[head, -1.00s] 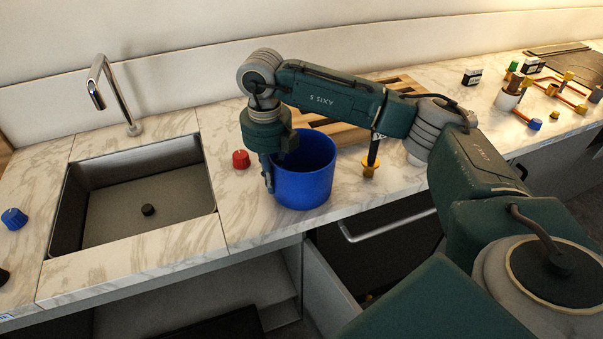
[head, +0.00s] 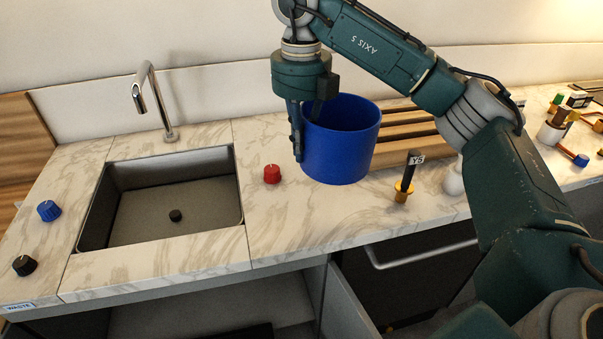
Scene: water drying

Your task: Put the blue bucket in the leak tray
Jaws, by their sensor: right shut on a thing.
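The blue bucket (head: 342,150) is upright and held above the marble counter, to the right of the sink. My right gripper (head: 305,135) is shut on the left side of its rim, one finger outside and the other partly hidden by the wall. My left gripper is not in view. A dark flat thing (head: 215,334) lies low in the open cabinet under the sink, cut off by the bottom edge. I cannot tell if it is the leak tray.
The sink (head: 150,215) with its faucet (head: 156,100) is at left. A red knob (head: 272,174), a blue knob (head: 48,210) and a black knob (head: 25,265) sit on the counter. A slatted wooden rack (head: 410,140) is behind the bucket. An open cabinet door (head: 345,300) stands below.

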